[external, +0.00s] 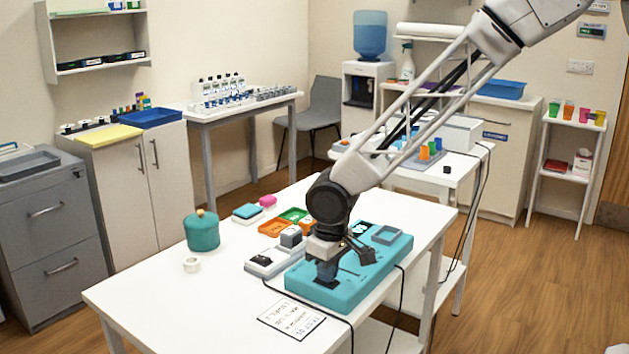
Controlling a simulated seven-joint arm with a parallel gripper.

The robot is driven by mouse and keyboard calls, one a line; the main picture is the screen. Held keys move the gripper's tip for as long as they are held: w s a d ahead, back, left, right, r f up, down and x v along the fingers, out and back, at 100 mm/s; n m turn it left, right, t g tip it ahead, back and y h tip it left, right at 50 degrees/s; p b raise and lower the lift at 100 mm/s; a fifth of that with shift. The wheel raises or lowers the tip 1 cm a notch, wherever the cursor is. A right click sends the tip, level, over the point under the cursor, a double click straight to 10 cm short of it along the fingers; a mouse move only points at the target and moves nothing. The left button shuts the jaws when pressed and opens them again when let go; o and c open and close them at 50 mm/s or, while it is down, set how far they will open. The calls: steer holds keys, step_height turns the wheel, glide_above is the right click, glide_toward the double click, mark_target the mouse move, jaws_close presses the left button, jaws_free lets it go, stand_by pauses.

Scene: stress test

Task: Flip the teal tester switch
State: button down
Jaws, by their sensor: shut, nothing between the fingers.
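The teal tester (372,283) is a flat box on the white table, with dark slots and a dark display on its top face. My gripper (327,281) points down over the near left part of the tester, with its fingers shut and empty. Its tips are at or just above the top face; I cannot tell whether they touch it. I cannot make out the switch; it may be hidden behind my fingers or too small to see.
A grey device (268,264) with a cube on it stands just left of the tester. A printed card (291,318) lies in front. Dark cables run over the table edge. The table's near left is clear.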

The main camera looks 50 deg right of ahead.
step_height(320, 180, up, 14)
steer(key=s, duration=0.1)
stand_by(0.5)
steer(key=shift+s, duration=0.1)
